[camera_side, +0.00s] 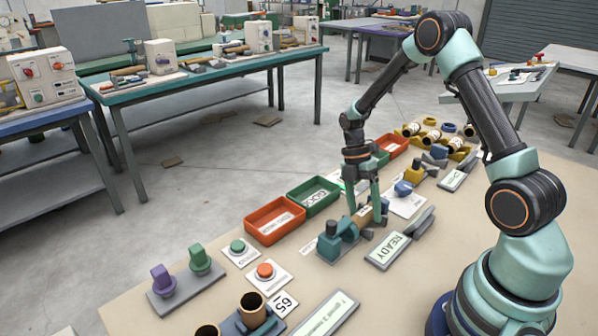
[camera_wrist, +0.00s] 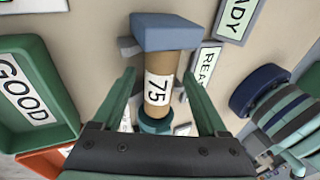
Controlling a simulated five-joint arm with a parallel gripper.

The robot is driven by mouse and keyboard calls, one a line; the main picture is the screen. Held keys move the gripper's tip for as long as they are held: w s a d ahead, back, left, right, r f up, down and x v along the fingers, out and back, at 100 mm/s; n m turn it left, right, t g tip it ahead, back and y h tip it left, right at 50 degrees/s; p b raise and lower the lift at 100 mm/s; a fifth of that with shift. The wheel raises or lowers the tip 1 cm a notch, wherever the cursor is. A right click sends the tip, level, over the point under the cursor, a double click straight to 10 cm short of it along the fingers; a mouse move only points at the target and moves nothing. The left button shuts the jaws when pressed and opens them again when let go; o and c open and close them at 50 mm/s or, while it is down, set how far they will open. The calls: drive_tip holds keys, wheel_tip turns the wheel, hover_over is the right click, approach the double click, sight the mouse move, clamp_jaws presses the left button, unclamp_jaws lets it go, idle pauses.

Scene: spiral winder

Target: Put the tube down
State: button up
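A brown tube (camera_wrist: 159,88) with a white label reading 75 shows in the wrist view. It lies between a blue-grey block (camera_wrist: 167,32) at its upper end and a teal round part (camera_wrist: 155,125) at its lower end. My gripper (camera_wrist: 159,74) has one green finger on each side of the tube, with gaps showing, so it looks open. In the side view my gripper (camera_side: 367,212) is low over the bench, just behind the teal winder part (camera_side: 338,240). The tube is mostly hidden there by the fingers.
A green GOOD tray (camera_side: 314,196) and an orange tray (camera_side: 275,221) stand left of my gripper. A READY display (camera_side: 388,250) lies to its right. Several tubes lie in a yellow rack (camera_side: 432,137) farther back. Buttons and knobs stand at the front left.

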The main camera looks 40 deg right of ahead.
drive_tip(key=shift+r, duration=0.1)
drive_tip(key=v, duration=1.2)
drive_tip(key=s+a+r+m+t+h, duration=0.1)
drive_tip(key=s+a+r+m+t, duration=0.8)
drive_tip(key=m, duration=0.8)
drive_tip(key=a+r+t, duration=0.1)
drive_tip(key=a+r, duration=0.2)
drive_tip(key=a, duration=0.1)
drive_tip(key=shift+a+h, duration=0.3)
drive_tip(key=shift+o, duration=0.6)
drive_tip(key=shift+s+a, duration=0.1)
drive_tip(key=shift+s, duration=0.05)
drive_tip(key=shift+m, duration=0.3)
